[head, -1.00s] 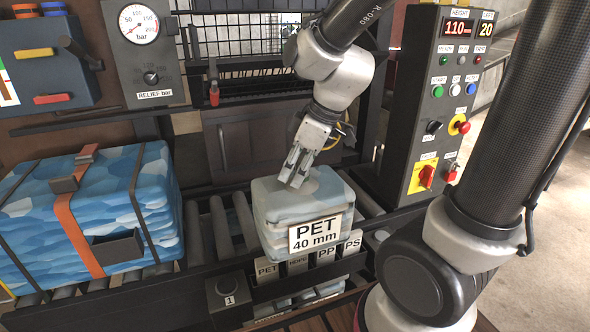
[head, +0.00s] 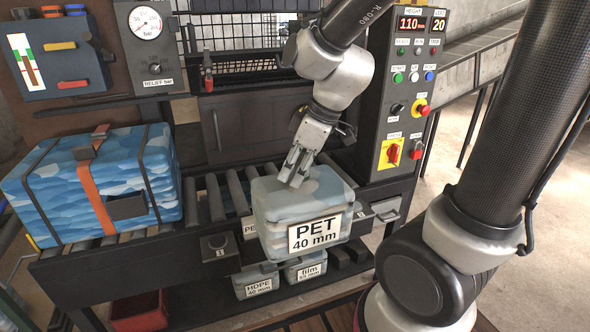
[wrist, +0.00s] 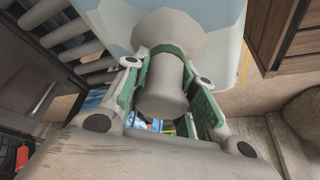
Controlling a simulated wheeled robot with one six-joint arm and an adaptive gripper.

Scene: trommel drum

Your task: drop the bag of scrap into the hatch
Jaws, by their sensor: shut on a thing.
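My gripper (head: 297,166) is shut on a pale, translucent block-shaped container labelled "PET 40 mm" (head: 277,213). In the wrist view the two green-padded fingers (wrist: 165,90) close around a grey round knob or neck (wrist: 163,80) on its pale top (wrist: 220,25). The container hangs roughly upright in front of the roller table's (head: 215,195) front edge. I see no plain bag of scrap; this container is what I hold. No open hatch is clearly shown; a dark door panel (head: 240,130) is at the back.
A strapped blue bale (head: 55,205) lies on the rollers at left. A control panel (head: 395,120) stands at right. On a lower shelf are boxes labelled "HDPE" (head: 257,284) and "film" (head: 305,269), and a red bin (head: 140,312). Open floor shows at far right (head: 540,240).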

